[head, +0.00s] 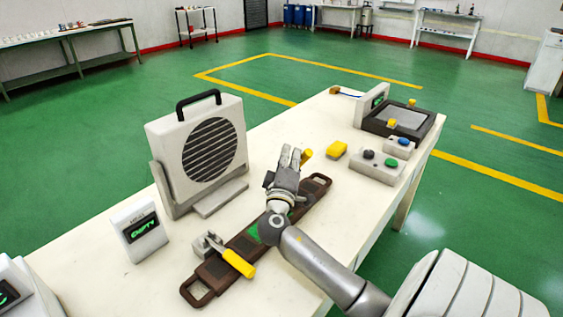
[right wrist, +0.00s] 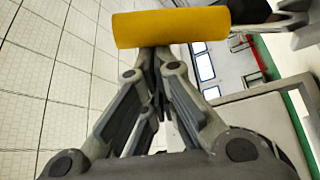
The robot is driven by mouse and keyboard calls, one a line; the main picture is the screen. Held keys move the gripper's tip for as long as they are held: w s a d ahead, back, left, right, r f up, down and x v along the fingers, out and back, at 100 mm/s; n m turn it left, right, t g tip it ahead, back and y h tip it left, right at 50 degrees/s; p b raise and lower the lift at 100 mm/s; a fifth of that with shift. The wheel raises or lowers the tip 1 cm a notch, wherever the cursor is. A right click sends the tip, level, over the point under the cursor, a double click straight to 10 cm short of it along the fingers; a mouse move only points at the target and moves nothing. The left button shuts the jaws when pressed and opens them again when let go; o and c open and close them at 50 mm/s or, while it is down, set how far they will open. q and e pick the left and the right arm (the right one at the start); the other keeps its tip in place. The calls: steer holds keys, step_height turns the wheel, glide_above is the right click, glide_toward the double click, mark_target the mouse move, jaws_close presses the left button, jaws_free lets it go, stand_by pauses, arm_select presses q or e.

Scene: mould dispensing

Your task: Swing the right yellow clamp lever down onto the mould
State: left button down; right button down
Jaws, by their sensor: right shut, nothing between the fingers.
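The brown mould (head: 211,268) lies along the white table, with an open handle at each end. The right yellow clamp lever (head: 306,155) shows only partly in the head view, behind my right gripper (head: 289,158). In the right wrist view its yellow handle (right wrist: 170,27) lies across the picture just beyond my fingertips (right wrist: 155,52). My right gripper is shut and empty, fingers pointing upward above the mould; I cannot tell whether they touch the handle. The left yellow clamp lever (head: 239,263) lies low across the mould. My left gripper is out of view.
A grey fan-like unit (head: 208,150) with a black handle stands behind the mould. A small display (head: 138,231) reads "EMPTY". A yellow block (head: 337,149), a button box (head: 376,167) and a dark-framed tray (head: 426,126) stand further right. My right arm crosses the table's front edge.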

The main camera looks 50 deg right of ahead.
steer(key=s+f+b, duration=0.1)
steer(key=s, duration=0.1)
steer(key=s+f+b, duration=0.1)
steer(key=shift+s+d+f+b, duration=0.1)
steer(key=shift+s+d+b, duration=0.05)
steer(key=shift+s+b, duration=0.2)
stand_by(0.5)
steer(key=shift+s, duration=0.1)
glide_toward(303, 161)
steer(key=v, duration=0.4)
steer(key=shift+s, duration=0.1)
stand_by(0.6)
